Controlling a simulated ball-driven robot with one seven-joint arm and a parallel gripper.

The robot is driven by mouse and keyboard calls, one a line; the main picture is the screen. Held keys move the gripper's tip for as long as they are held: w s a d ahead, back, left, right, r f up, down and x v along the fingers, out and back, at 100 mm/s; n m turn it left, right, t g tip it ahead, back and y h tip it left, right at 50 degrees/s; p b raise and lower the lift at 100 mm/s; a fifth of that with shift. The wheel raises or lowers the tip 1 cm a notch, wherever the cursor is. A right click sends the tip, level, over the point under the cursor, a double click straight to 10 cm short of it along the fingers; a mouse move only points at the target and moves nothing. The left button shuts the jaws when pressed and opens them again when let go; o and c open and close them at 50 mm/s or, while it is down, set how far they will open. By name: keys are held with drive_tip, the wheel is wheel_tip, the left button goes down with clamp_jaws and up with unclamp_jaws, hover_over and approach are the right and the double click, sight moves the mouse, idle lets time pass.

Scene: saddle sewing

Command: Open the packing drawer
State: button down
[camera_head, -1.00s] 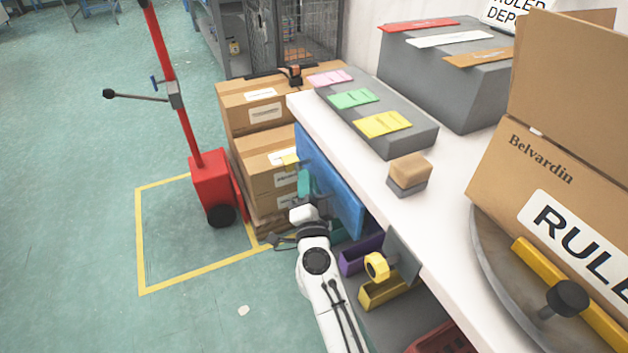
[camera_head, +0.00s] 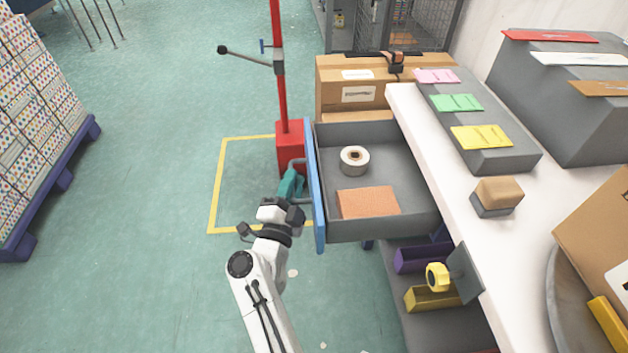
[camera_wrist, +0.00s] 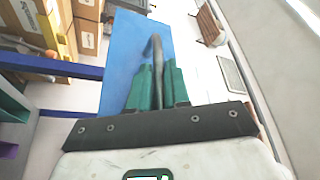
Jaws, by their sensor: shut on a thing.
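The packing drawer (camera_head: 409,203) is pulled out from under the white workbench. It has a blue front panel (camera_head: 316,200) and a grey tray. Inside it lie a roll of tape (camera_head: 354,160) and a brown-orange block (camera_head: 368,203). My gripper (camera_head: 291,184) is at the outer side of the blue front, with its teal fingers shut on the grey bar handle. In the wrist view the handle (camera_wrist: 157,50) runs between the teal fingers (camera_wrist: 158,88), with the blue front behind it.
The white bench top (camera_head: 440,150) holds coloured cards on grey stands and a sponge-like block (camera_head: 498,193). Purple (camera_head: 422,258) and yellow (camera_head: 432,297) bins sit below.

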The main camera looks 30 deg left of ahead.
drive_tip(key=shift+s+a+f, duration=0.1)
drive_tip(key=shift+s+a, duration=0.3)
drive_tip(key=shift+a, duration=0.1)
drive_tip(key=c, duration=1.2)
unclamp_jaws()
drive_tip(key=shift+o, duration=0.2)
drive_tip(key=shift+s, duration=0.1)
drive_tip(key=p+v, duration=0.2)
drive_tip(key=v, duration=0.8)
drive_tip(key=shift+s+p, duration=0.25)
drive_tip(key=shift+p, duration=0.05)
drive_tip(key=shift+d, duration=0.1)
